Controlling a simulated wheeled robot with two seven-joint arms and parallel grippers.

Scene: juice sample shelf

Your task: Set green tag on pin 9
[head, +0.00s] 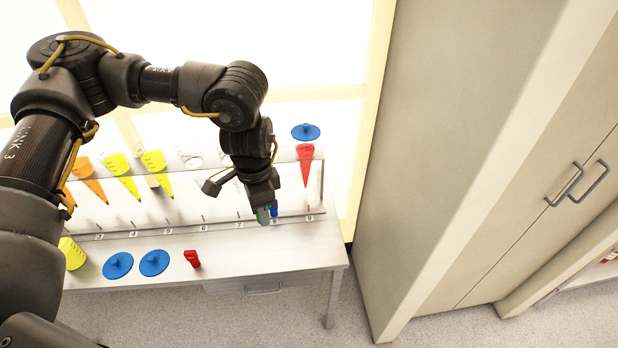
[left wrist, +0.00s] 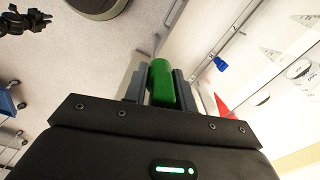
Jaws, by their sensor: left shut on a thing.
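My left gripper (head: 266,216) is shut on the green tag (left wrist: 162,84), which sticks out between its fingers in the left wrist view. In the head view only a little of the green tag (head: 261,216) shows at the fingertips. The gripper is low over the front of the rack, left of pin 9 (head: 309,208). Pin 9 is bare, above the label 9. A blue tag (head: 274,212) is right beside the fingertips at pin 8; it also shows in the left wrist view (left wrist: 221,64). A black part at that view's top left may be my right gripper (left wrist: 38,18); its jaws are unclear.
A red cone (head: 305,165) with a blue disc lid (head: 306,132) stands behind pin 9. Orange, yellow and clear cones are farther left. Two blue discs (head: 154,263), a red tag (head: 192,258) and a yellow cup (head: 72,253) are on the table. A tall cabinet (head: 450,150) stands right.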

